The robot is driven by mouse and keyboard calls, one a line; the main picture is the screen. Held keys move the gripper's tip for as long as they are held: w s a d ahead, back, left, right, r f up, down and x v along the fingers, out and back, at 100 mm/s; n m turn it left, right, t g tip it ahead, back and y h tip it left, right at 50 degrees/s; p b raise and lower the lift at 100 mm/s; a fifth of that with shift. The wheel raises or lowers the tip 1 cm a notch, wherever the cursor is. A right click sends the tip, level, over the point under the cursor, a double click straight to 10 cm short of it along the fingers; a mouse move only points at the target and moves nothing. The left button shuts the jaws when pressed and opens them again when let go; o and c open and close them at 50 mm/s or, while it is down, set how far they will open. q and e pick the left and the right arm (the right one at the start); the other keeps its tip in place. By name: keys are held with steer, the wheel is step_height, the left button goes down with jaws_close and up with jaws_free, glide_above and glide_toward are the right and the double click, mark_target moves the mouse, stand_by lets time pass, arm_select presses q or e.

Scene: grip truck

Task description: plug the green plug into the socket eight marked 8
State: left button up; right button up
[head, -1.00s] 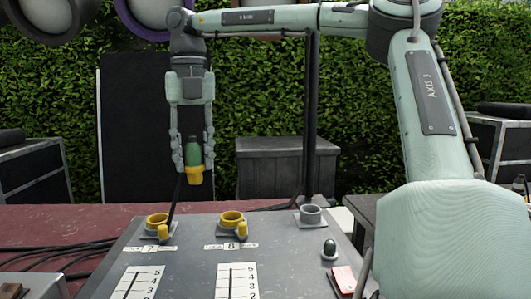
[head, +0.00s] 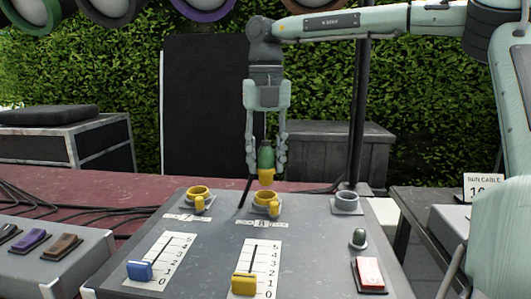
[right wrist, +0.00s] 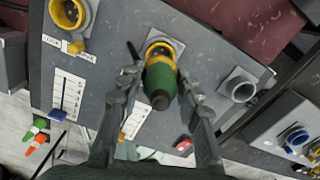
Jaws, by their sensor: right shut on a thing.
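The green plug (head: 266,157) has a green body and a yellow front end that points down. My right gripper (head: 266,158) is shut on it and holds it upright just above the yellow socket eight (head: 266,197); a small gap seems to show between them. The label marked 8 (head: 262,223) lies in front of that socket. In the right wrist view the plug (right wrist: 161,78) sits between the fingers and covers part of the socket's yellow ring (right wrist: 168,44). My left gripper is not in view.
The yellow socket seven (head: 198,192) is to the left and a grey socket (head: 346,200) to the right on the same panel (head: 212,270). Blue (head: 139,271) and yellow (head: 244,284) sliders and a red-and-white switch (head: 369,273) are nearer. A dark post rises behind the grey socket.

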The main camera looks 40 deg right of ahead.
mark_target(266, 184)
stand_by(0.3)
steer(key=shift+f, duration=0.15)
steer(key=shift+f, duration=0.1)
steer(key=shift+f, duration=0.2)
steer(key=shift+f+b, duration=0.3)
steer(key=shift+b, duration=0.05)
stand_by(1.1)
steer(key=shift+f+b, duration=1.1)
steer(key=shift+f, duration=0.6)
stand_by(0.3)
steer(key=o, duration=1.6)
steer(key=shift+o, duration=0.2)
